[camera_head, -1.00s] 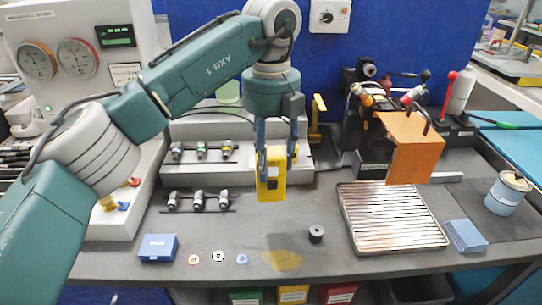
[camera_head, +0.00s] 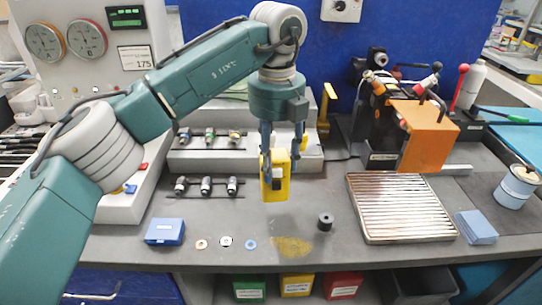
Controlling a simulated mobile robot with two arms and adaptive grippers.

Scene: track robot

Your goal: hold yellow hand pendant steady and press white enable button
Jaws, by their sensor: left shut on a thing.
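The yellow hand pendant (camera_head: 275,187) hangs upright in my left gripper (camera_head: 279,160), whose fingers are shut on its upper part. It is held above the grey bench, near the middle of the view. Its front has a dark panel and a small pale patch (camera_head: 277,173), which may be the white enable button; it is too small to tell. My right gripper is out of view.
A blue box (camera_head: 165,231), several small rings and a black cylinder (camera_head: 325,222) lie on the bench (camera_head: 300,213). A ribbed metal tray (camera_head: 403,207) and an orange block (camera_head: 424,135) stand to the right. Fittings stand in racks behind.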

